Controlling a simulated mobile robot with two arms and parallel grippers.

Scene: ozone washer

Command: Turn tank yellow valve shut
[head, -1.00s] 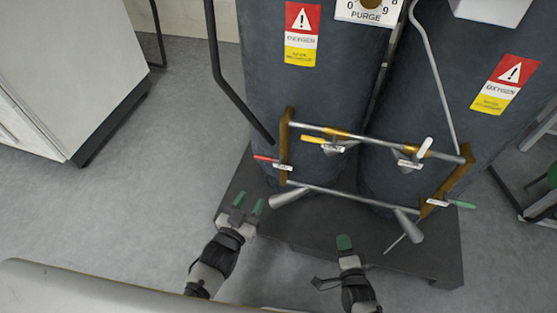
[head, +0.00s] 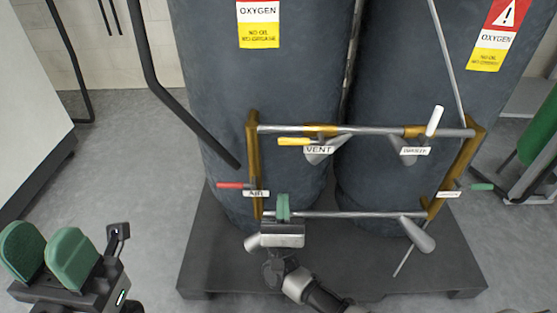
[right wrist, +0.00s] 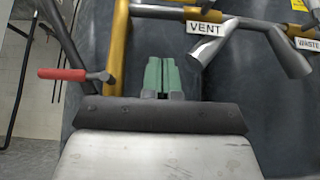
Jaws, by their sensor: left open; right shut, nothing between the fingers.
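The yellow valve handle (head: 294,142) sits on the pipe frame in front of the tanks, beside a white "VENT" label (head: 318,150). It points left, roughly along the upper pipe. In the right wrist view the label (right wrist: 205,28) is at the upper right; the yellow handle is not clearly visible there. My right gripper (head: 283,207) has green fingers pressed together with nothing between them. It is below the yellow handle, near the lower pipe. Its fingers also show in the right wrist view (right wrist: 161,75). My left gripper (head: 48,255) is open and empty at the lower left, far from the valve.
A red handle (head: 230,185) labelled "AIR" is left of my right gripper. A white handle (head: 435,121) and a green handle (head: 482,186) are further right. The brass-ended frame (head: 253,160) stands before two dark tanks on a dark platform (head: 210,260). Floor at left is open.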

